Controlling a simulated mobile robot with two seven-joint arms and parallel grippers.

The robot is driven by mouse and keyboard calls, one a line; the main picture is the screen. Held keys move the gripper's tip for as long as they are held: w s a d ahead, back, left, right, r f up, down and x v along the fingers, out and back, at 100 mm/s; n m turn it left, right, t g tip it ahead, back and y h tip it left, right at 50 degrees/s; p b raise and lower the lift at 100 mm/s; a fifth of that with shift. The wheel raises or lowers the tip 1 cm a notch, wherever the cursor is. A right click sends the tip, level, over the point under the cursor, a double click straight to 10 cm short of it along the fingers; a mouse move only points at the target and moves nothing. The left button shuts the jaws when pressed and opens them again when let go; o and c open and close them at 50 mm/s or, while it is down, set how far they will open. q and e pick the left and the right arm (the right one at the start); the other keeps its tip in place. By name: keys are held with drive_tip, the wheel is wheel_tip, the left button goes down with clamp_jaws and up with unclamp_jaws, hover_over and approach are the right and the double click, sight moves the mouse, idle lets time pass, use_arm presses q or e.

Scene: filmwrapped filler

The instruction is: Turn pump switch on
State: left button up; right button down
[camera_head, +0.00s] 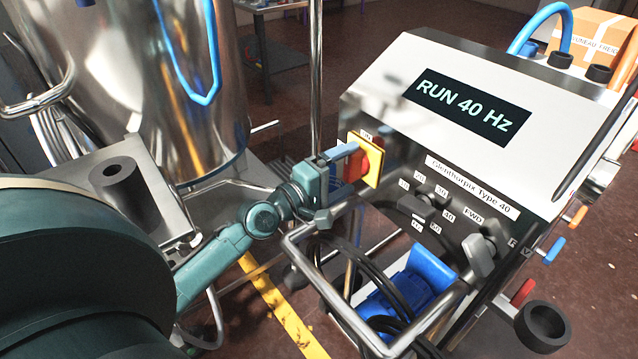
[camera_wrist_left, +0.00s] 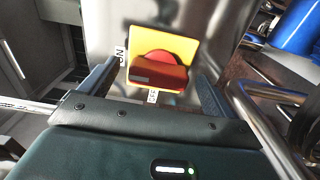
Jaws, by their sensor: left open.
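The pump switch is a red rotary knob (camera_head: 355,167) on a yellow plate (camera_head: 373,161), on the upper left of the steel control box. In the left wrist view the red knob (camera_wrist_left: 158,72) lies crosswise on its plate (camera_wrist_left: 190,48), its bar roughly toward the "ON" label at left; another label below is partly hidden. The box's display (camera_head: 466,107) reads "RUN 40 Hz". My left gripper (camera_head: 342,163) is at the switch, open, with one finger on each side of the knob; I cannot tell whether either touches it. My right gripper is not in view.
A selector dial (camera_head: 417,207) and a FWD/REV lever (camera_head: 479,254) sit right of the switch. A bent steel tube frame (camera_head: 335,290) stands close below my gripper, near a blue motor (camera_head: 405,288). A shiny steel tank (camera_head: 190,90) stands at left.

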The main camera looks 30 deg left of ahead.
use_arm(q)
drive_tip(key=b+v, duration=0.4)
drive_tip(key=v, duration=0.8)
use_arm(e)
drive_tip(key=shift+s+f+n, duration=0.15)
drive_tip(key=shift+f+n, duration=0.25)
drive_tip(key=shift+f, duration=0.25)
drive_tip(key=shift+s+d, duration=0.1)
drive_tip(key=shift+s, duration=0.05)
